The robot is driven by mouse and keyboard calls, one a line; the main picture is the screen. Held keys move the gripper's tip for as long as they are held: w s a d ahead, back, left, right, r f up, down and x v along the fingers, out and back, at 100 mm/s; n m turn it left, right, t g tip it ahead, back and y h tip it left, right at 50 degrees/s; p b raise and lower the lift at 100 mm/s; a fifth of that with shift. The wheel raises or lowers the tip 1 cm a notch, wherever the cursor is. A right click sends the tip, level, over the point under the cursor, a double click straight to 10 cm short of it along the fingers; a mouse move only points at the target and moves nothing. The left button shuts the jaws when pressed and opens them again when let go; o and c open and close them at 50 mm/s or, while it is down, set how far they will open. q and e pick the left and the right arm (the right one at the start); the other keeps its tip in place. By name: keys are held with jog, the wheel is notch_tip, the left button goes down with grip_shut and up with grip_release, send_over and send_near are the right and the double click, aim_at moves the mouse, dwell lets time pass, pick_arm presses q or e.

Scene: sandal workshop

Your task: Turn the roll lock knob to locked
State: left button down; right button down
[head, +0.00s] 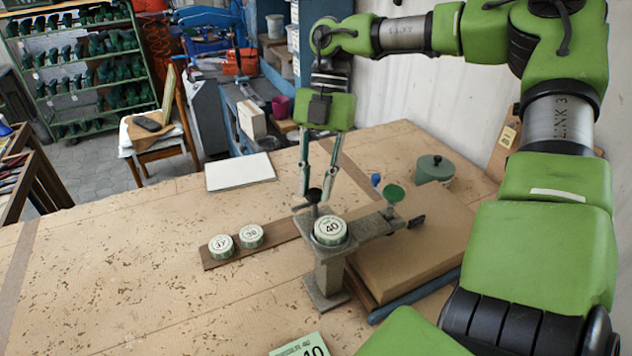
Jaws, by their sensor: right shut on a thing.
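A grey metal stamping fixture (328,279) stands on the workbench and holds a round pale-green disc marked 40 (330,229). A small black knob (315,194) sits on a stem at its left end. A green round knob (393,193) and a blue knob (376,179) stand toward its right. No label shows which knob is the roll lock. My right gripper (315,192) points down from above, its fingers shut on the black knob. The fingers partly cover the knob, and its turn position cannot be read. My left gripper is out of view.
Discs marked 37 (221,244) and 38 (251,235) sit on a brown strip left of the fixture. A white sheet (240,171) lies behind. The bench's left side is clear.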

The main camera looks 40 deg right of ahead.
jog(key=n+b, duration=0.1)
jog(key=n, duration=0.1)
jog(key=n+g+h+b, duration=0.1)
jog(key=shift+w+a+f+n, duration=0.1)
jog(key=shift+w+n, duration=0.05)
jog(key=shift+n, duration=0.25)
jog(key=n, duration=0.2)
jog(key=n+g+h+b, duration=0.1)
jog(key=n, duration=0.1)
jog(key=shift+w+a+n+h, duration=0.1)
jog(key=shift+a+n+h, duration=0.05)
jog(key=shift+n+h, duration=0.15)
jog(key=n+h+b, duration=0.1)
jog(key=n, duration=0.1)
jog(key=n+h+b, duration=0.1)
jog(key=n, duration=0.2)
jog(key=shift+a, duration=0.2)
jog(key=shift+a+n+h+b, duration=0.1)
jog(key=shift+n+h+b, duration=0.5)
jog(key=shift+n, duration=1.6)
jog(key=c, duration=1.8)
grip_release()
